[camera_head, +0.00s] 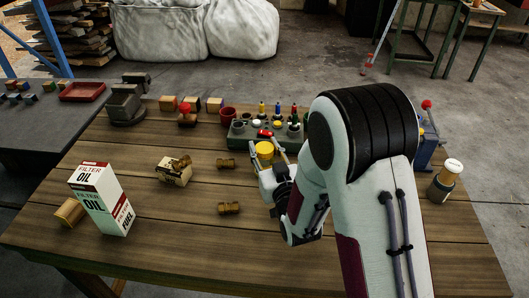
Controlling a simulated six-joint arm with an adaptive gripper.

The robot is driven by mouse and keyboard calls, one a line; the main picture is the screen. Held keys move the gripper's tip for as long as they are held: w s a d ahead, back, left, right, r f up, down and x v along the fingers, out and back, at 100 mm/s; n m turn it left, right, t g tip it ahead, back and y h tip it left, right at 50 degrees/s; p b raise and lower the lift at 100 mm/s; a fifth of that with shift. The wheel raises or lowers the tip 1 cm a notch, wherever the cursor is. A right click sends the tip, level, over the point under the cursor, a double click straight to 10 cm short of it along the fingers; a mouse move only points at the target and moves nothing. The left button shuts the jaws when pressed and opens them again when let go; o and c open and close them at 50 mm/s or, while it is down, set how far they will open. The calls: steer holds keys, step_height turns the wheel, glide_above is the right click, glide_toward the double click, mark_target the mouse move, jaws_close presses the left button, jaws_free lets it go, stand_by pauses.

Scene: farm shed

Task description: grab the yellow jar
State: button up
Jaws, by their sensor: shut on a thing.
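The yellow jar (264,150) stands out as a small yellow cylinder near the middle of the wooden table, just in front of the green tray. My gripper (265,156) is at the jar, with its fingers on either side, and is shut on it. The jar's lower part is partly hidden by the gripper. Whether it touches the table or is lifted is hard to tell.
A green tray (238,131) with several small items is right behind the jar. A bottle (444,182) stands at right. The front middle of the table is clear.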

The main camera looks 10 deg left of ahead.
steer(key=shift+r, duration=5)
steer(key=shift+d, duration=0.1)
